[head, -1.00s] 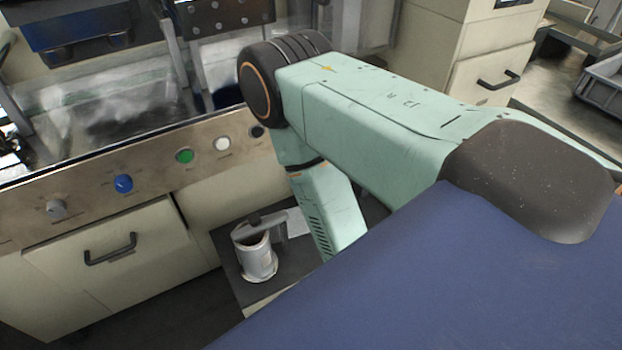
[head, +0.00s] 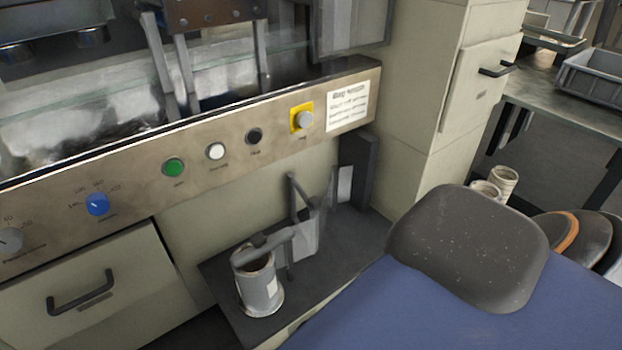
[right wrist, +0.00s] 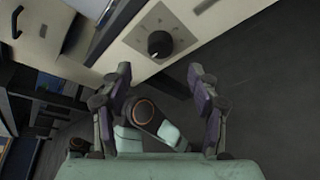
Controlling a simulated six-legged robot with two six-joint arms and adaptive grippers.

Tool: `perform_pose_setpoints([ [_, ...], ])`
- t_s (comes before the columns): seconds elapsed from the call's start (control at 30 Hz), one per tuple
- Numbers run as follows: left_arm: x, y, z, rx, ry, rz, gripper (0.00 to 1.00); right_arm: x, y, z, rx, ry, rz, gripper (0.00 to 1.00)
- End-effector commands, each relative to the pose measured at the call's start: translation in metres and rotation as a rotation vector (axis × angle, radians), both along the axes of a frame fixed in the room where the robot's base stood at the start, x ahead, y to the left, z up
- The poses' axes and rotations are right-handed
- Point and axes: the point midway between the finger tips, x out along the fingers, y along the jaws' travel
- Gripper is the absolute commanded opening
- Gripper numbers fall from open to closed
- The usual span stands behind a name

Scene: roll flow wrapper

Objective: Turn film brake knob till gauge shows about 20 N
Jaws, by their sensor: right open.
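In the right wrist view, a round black knob (right wrist: 160,44) sits on a pale panel with a dial marked around it. I cannot read its labels or tell for certain that it is the film brake knob. My right gripper (right wrist: 164,78) is open and empty, its two fingers spread to either side below the knob in the picture, apart from it. No gauge can be made out in either view. My left gripper is in neither view.
In the head view, a steel control panel (head: 280,122) carries a blue knob (head: 97,204), a green button (head: 173,168) and a yellow-backed button (head: 302,118). A grey canister (head: 260,288) stands on a dark shelf (head: 345,262). Grey bins (head: 590,80) stand at far right.

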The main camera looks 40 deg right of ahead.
Motion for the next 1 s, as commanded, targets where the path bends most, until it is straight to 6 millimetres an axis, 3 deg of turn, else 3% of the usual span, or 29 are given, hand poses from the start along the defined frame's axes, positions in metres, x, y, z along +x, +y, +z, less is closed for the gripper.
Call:
perform_pose_setpoints([
  [0.13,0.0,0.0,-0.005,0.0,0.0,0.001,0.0,0.008,0.0,-0.003,-0.021,-0.019,0.011,0.61],
  [0.6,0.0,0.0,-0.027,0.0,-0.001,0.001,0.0,0.07,0.014,-0.02,-0.018,-0.014,0.007,0.61],
  [0.97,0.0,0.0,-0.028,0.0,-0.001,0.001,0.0,0.076,0.015,-0.021,-0.017,-0.012,0.006,0.61],
  [1.0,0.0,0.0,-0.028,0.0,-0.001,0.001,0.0,0.076,0.015,-0.021,-0.017,-0.012,0.006,0.57],
])
